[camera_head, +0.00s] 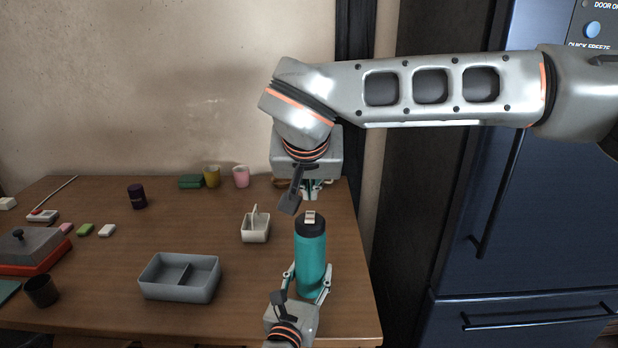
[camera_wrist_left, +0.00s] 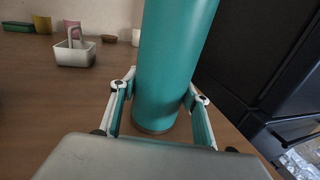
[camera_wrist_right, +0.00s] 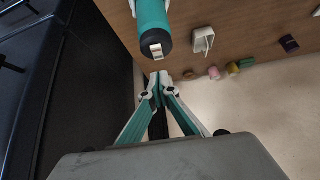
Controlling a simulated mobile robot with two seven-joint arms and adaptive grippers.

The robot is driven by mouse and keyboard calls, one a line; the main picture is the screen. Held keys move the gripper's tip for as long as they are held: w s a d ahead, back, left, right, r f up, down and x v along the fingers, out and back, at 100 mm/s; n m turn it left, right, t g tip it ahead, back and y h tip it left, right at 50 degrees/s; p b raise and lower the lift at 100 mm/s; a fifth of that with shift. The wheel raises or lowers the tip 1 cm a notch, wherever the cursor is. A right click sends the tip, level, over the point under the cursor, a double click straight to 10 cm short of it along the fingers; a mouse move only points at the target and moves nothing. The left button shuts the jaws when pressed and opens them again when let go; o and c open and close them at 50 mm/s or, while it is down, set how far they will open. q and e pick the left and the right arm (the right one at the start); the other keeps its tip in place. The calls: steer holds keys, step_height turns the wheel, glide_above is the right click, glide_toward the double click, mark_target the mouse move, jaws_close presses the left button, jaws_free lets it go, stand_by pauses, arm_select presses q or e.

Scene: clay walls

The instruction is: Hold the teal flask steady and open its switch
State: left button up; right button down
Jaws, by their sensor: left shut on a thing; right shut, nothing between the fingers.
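The teal flask (camera_head: 311,262) stands upright on the wooden table near its right edge, with a black lid and a light switch (camera_head: 310,217) on top. My left gripper (camera_head: 307,287) is shut around the lower part of the flask; the left wrist view shows a finger on each side of the flask (camera_wrist_left: 172,65). My right gripper (camera_head: 309,192) is above and behind the lid, fingers shut and empty, pointing down. In the right wrist view the shut fingertips (camera_wrist_right: 160,76) are a short way from the switch (camera_wrist_right: 156,51), apart from it.
A white basket with a handle (camera_head: 256,228) and a grey divided box (camera_head: 180,278) are left of the flask. Pink (camera_head: 241,176) and yellow (camera_head: 212,176) cups stand at the back. A dark fridge (camera_head: 540,220) is close on the right. The table between flask and box is clear.

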mark_target(310, 219)
step_height(310, 219, down, 4)
steer(key=shift+w+r, duration=0.1)
steer(key=shift+r, duration=0.05)
steer(key=shift+f, duration=0.5)
steer(key=shift+s+f, duration=0.25)
steer(key=shift+f, duration=0.25)
steer(key=shift+r, duration=0.8)
steer(key=shift+r, duration=0.1)
